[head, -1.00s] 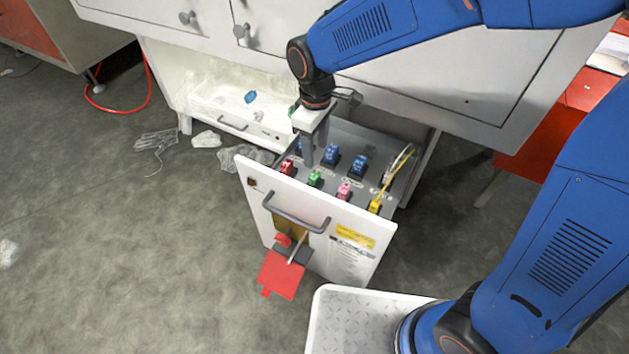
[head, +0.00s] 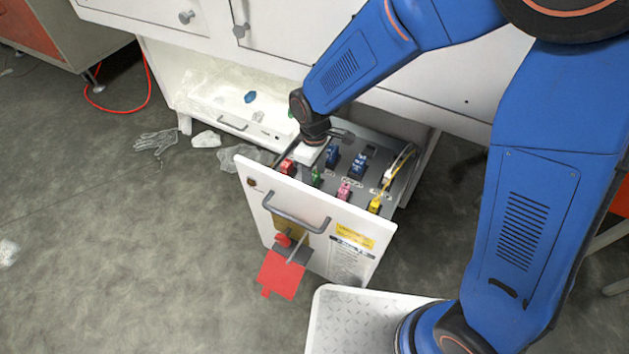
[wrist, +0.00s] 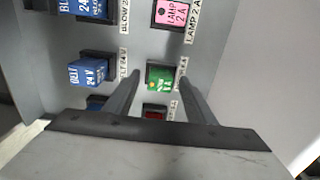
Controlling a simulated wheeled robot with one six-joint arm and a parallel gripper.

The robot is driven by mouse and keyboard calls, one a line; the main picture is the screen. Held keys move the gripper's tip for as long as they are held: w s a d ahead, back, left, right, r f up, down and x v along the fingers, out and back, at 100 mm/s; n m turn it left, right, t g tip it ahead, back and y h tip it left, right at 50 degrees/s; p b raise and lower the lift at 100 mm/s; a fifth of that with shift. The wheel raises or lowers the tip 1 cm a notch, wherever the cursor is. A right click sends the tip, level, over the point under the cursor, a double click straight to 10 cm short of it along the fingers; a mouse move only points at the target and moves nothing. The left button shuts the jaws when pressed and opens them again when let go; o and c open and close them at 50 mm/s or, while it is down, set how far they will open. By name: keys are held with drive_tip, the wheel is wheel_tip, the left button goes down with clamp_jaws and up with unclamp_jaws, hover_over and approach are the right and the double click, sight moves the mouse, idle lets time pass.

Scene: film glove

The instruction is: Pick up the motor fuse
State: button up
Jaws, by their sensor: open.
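A green fuse (wrist: 160,77) sits upright in its socket in the open drawer and also shows in the head view (head: 315,175). The label beside it is partly covered by a finger, so I cannot read whether it says motor. My gripper (wrist: 161,85) is open, with one finger on each side of the green fuse. I cannot tell whether the fingers touch it. In the head view my gripper (head: 306,163) is low over the drawer's left part.
Blue fuses (wrist: 88,72), a pink lamp fuse (wrist: 174,13) and a red fuse (wrist: 155,113) stand close around. The white drawer front (head: 262,190) rises beside them. Yellow-white wiring (head: 390,178) is at the drawer's right.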

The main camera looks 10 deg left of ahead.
drive_tip(key=shift+f, duration=0.1)
drive_tip(key=shift+c, duration=0.6)
drive_tip(key=c, duration=1)
drive_tip(key=shift+c, duration=0.2)
